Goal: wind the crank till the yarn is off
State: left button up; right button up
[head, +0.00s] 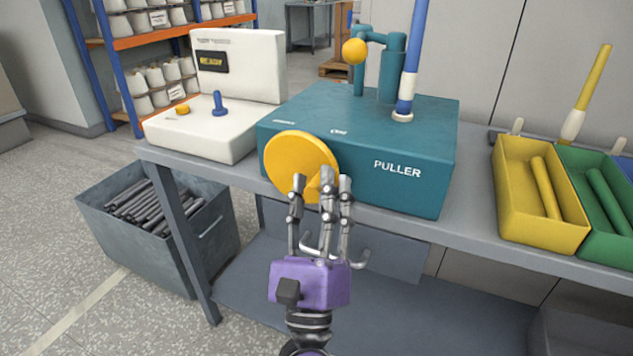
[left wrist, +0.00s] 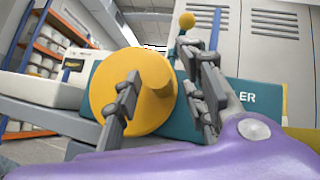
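The teal puller box (head: 400,172) stands on the grey bench. Its yellow crank disc (head: 290,152) is on the front left face; it also shows in the left wrist view (left wrist: 118,78). A short yellow crank handle (left wrist: 166,88) sticks out from it, partly hidden by my fingers. My left gripper (head: 320,184) has its fingers spread on either side of the handle; I see no clear closed grip. A blue tube (head: 413,45) with white at its lower part (head: 403,107) stands on top of the puller. My right gripper is not in view.
A white control box (head: 215,130) with a blue lever (head: 219,103) stands left of the puller. A yellow tray (head: 545,230) and a green tray (head: 600,245) stand right. A grey bin (head: 130,250) of dark tubes is on the floor left. A yellow ball (head: 354,51) tops a teal arm.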

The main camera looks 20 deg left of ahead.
pick_arm(q)
jog(key=shift+w+a+r, duration=0.1)
jog(key=shift+w+r, duration=0.2)
jog(key=shift+w, duration=0.05)
grip_shut()
jog(key=shift+f+h, duration=0.1)
jog(key=shift+h, duration=0.2)
